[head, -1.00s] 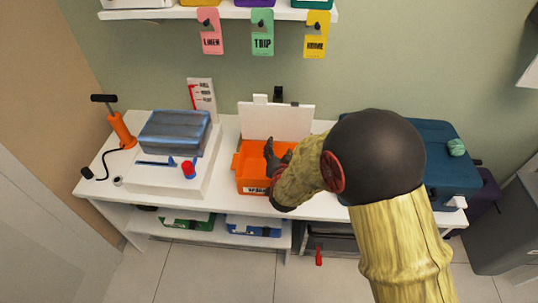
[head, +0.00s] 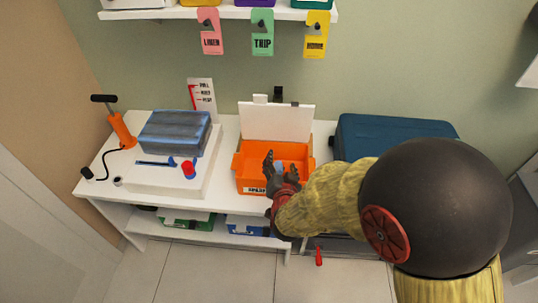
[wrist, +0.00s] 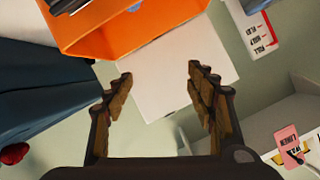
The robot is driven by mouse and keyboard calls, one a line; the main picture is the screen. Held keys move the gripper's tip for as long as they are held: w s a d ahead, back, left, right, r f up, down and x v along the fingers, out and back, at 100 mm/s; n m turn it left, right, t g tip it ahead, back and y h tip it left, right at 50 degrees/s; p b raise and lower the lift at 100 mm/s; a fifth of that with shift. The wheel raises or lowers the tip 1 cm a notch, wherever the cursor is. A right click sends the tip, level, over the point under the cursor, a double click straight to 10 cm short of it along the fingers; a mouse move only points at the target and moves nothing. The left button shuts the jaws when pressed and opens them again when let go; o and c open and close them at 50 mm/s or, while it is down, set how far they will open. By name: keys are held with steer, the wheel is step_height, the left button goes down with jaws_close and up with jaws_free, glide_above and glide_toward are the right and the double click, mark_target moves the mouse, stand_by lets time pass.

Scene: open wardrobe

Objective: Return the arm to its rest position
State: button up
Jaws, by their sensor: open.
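My gripper (head: 272,172) is open and empty, just in front of and above the orange bin (head: 242,178) in the head view. In the wrist view its two fingers (wrist: 160,95) stand wide apart with nothing between them. The orange bin also shows at the top of the wrist view (wrist: 85,30), with its raised white lid (wrist: 175,75) past the fingertips. Something light blue lies in the bin, partly hidden by the fingers. My arm comes in from the lower right and hides part of the bench.
A blue-grey case (head: 175,132) sits on a white box at left, near an orange pump (head: 122,130). A dark blue suitcase (head: 390,138) stands at right, partly behind my arm. Door tags hang from a shelf (head: 230,13) above. Floor in front is clear.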

steer(key=shift+v, duration=1.05)
